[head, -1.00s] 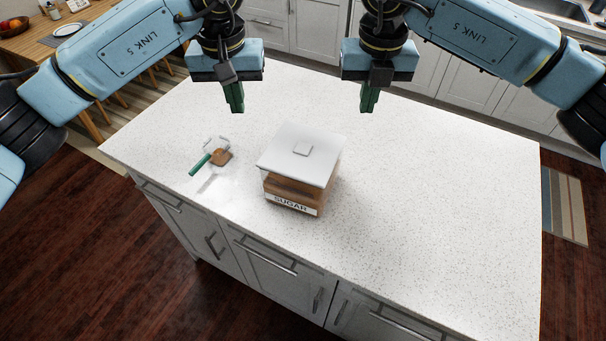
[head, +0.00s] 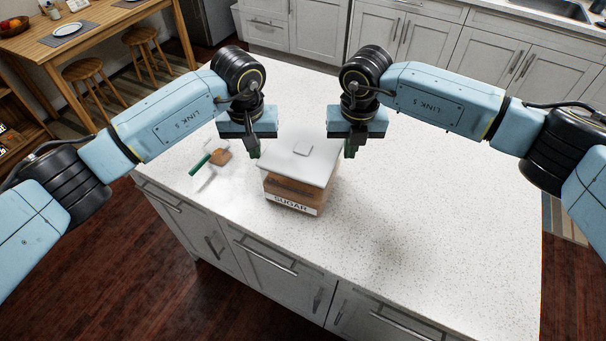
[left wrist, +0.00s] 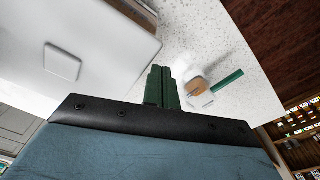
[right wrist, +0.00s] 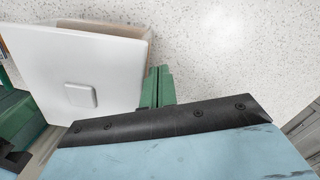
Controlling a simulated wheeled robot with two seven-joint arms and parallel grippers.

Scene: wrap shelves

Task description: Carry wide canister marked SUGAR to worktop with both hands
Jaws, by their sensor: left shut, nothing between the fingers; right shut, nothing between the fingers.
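The wide SUGAR canister (head: 292,193) stands upright on the white speckled worktop (head: 420,230), with a white lid and its label facing the front edge. Its lid also shows in the left wrist view (left wrist: 100,30) and the right wrist view (right wrist: 115,65). My left gripper (head: 254,150) is shut and empty at the canister's left far side; its green fingers show in the left wrist view (left wrist: 162,85). My right gripper (head: 349,150) is shut and empty at the right far side, with its fingers in the right wrist view (right wrist: 157,85). I cannot tell whether either touches the canister.
The worktop right of the canister is clear. A dining table (head: 85,35) and stools stand at the far left.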

